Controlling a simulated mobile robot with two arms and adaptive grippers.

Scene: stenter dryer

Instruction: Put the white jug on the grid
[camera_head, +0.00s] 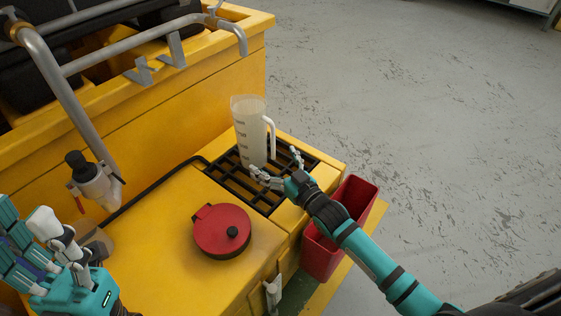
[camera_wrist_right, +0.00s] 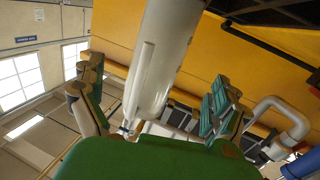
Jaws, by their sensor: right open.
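The white jug (camera_head: 250,130), translucent with dark markings, appears upright on the black grid (camera_head: 262,200), near its back-left part. Its handle faces right. My right gripper (camera_head: 278,164) is open low beside the jug, on its handle side, with its fingers apart and over the grid. In the right wrist view the jug (camera_wrist_right: 165,60) rises between the spread fingers, with its handle towards the camera; I see no grip on it. My left gripper (camera_head: 55,240) is at the lower left, away from the jug, with its fingers apart and empty.
A red bin (camera_head: 325,250) stands at the right side. A grey-and-black nozzle (camera_head: 95,180) and metal pipes (camera_head: 150,40) are at the left. The floor at right is clear.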

